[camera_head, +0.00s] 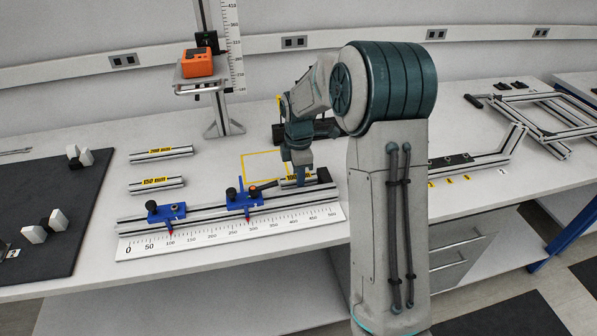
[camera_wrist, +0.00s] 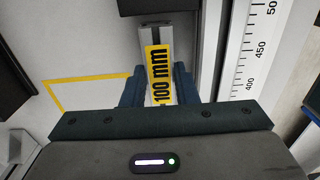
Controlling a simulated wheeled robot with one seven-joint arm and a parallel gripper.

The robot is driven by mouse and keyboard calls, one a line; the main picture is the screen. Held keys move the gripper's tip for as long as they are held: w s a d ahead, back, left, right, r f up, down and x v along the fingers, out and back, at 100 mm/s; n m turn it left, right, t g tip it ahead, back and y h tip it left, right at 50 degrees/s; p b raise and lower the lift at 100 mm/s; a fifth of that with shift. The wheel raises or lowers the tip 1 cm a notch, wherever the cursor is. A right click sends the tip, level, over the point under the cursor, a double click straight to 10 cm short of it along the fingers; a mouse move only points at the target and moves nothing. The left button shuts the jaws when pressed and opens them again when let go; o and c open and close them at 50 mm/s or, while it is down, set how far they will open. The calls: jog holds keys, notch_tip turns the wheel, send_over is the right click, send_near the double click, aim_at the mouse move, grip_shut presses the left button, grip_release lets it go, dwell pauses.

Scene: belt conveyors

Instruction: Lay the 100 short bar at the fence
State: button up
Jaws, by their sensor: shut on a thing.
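The short bar with a yellow 100 mm label (camera_wrist: 161,74) lies between the two fingers of my gripper (camera_wrist: 158,82) in the wrist view. In the head view my gripper (camera_head: 297,172) is low over the right part of the ruled rail, shut on the 100 bar (camera_head: 290,183). The fence rail (camera_head: 205,217) runs along the white scale (camera_head: 220,232). A black end block (camera_head: 323,175) stands at its right end, and a black block also shows just beyond the bar in the wrist view (camera_wrist: 150,6). Whether bar and block touch I cannot tell.
Two blue stops, one left (camera_head: 165,212) and one nearer the bar (camera_head: 243,200), sit on the rail. The 200 mm bar (camera_head: 160,154) and 150 mm bar (camera_head: 156,186) lie behind it. A yellow outline (camera_head: 262,154) marks bare table. An orange device (camera_head: 197,63) stands at the back.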

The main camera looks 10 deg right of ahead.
jog(key=shift+f, duration=0.1)
dwell(0.3)
jog(key=shift+f, duration=0.4)
jog(key=o, duration=1.1)
notch_tip(320, 180, up, 14)
jog(key=shift+f+b, duration=0.1)
jog(key=shift+b, duration=0.3)
